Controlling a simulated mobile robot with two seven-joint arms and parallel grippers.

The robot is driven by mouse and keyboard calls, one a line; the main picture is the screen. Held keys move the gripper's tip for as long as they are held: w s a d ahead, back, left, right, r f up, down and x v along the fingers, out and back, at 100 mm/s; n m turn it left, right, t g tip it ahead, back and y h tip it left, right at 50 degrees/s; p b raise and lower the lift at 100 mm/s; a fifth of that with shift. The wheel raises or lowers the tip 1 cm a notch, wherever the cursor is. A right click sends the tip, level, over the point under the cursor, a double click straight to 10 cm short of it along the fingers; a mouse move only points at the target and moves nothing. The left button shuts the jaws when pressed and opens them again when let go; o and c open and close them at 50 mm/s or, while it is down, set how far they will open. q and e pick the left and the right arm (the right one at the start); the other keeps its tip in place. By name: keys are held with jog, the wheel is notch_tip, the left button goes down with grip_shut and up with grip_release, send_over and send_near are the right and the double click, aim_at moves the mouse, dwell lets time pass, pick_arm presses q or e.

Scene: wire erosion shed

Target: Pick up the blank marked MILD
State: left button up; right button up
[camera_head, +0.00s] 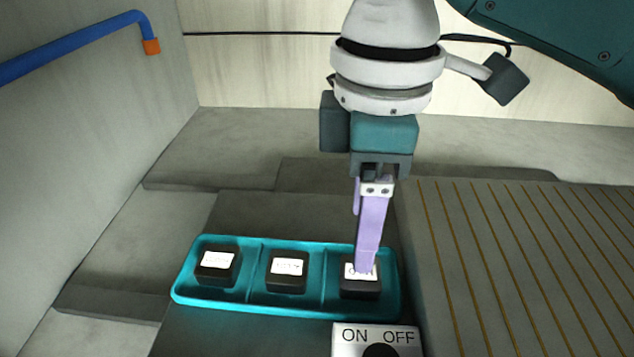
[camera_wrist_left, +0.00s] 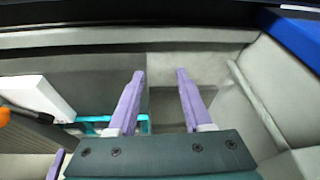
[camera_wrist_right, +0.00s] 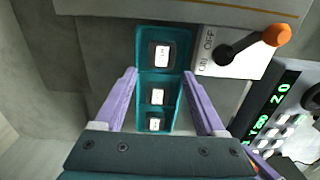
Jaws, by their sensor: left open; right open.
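Three dark blanks with white labels sit in a teal tray (camera_head: 250,304), one per compartment: left blank (camera_head: 216,278), middle blank (camera_head: 287,285) and right blank (camera_head: 360,291). The label print is too small to read, so I cannot tell which says MILD. My right gripper (camera_head: 362,250) is open, pointing down over the right blank and partly hiding its label. In the right wrist view, its fingertips (camera_wrist_right: 158,74) are spread on either side of the tray, near the end blank (camera_wrist_right: 161,55) by the switch. My left gripper (camera_wrist_left: 160,74) is open and empty, out of the head view.
An ON/OFF switch plate (camera_head: 375,337) stands close to the tray's near right edge; its lever has an orange knob (camera_wrist_right: 276,36). A grooved grey surface (camera_head: 520,260) lies right of the tray. A blue pipe (camera_head: 75,45) runs along the left wall.

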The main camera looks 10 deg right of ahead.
aim_at(360, 277)
jog(key=f, duration=0.4)
jog(key=f+b, duration=0.1)
jog(key=f, duration=0.2)
jog(key=shift+s+d+f, duration=0.1)
jog(key=shift+s+d, duration=0.1)
jog(key=shift+d, duration=0.05)
jog(key=shift+c, duration=0.2)
grip_shut()
